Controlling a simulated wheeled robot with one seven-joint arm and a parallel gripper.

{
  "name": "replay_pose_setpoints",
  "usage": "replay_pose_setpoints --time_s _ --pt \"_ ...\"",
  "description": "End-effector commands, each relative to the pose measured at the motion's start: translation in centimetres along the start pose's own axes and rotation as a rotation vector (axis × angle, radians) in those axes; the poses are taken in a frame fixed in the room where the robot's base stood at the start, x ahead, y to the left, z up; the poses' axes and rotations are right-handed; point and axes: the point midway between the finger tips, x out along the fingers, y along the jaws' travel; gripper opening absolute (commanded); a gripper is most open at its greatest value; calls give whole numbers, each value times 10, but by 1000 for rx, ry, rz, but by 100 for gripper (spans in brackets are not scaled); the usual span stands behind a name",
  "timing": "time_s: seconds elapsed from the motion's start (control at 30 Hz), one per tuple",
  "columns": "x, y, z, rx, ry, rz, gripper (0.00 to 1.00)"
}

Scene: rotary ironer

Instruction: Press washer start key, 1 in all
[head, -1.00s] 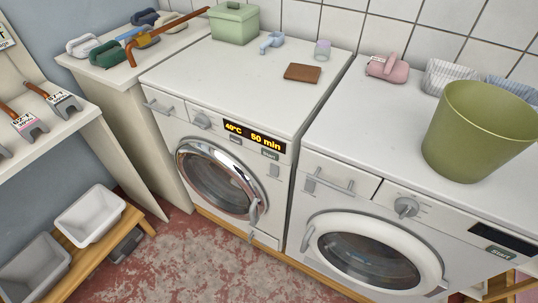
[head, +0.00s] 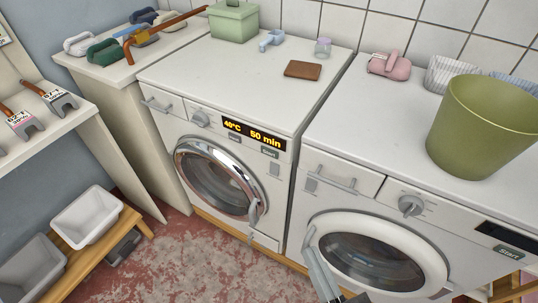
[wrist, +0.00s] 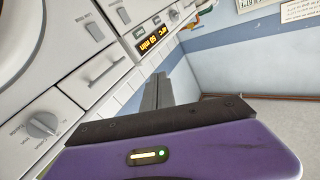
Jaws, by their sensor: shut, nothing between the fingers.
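Two front-loading machines stand side by side. The left machine (head: 215,145) has a chrome-ringed door and a lit display (head: 254,134) reading 40°C and 50 min. A small start key (head: 270,153) sits just below this display. The right machine (head: 345,215) has a white-ringed door, a dark display and its own start key (head: 507,250). My gripper (head: 314,256) is shut and empty, in front of the right machine's door at the bottom of the head view. Its fingers also show in the wrist view (wrist: 157,92), with the lit display (wrist: 155,38) beyond them.
A green bin (head: 480,130), a pink iron-shaped object (head: 390,66) and a brown block (head: 302,69) rest on the machine tops. Door handles and drawer handles (head: 330,180) stick out from the fronts. Tubs (head: 87,215) stand on a low bench at left; the red floor between is clear.

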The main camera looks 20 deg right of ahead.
Motion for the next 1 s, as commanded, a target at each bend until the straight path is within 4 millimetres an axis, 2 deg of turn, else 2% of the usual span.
replay_pose_setpoints --time_s 0.03,0.7,0.83,0.9,1.0 --pt "16 -4 6 34 25 -15 0" --pt "210 -58 49 542 200 -105 0" --pt "236 -56 66 641 193 -70 0" --pt "237 -48 80 676 179 -37 0" --pt "234 -40 91 700 172 -9 0"
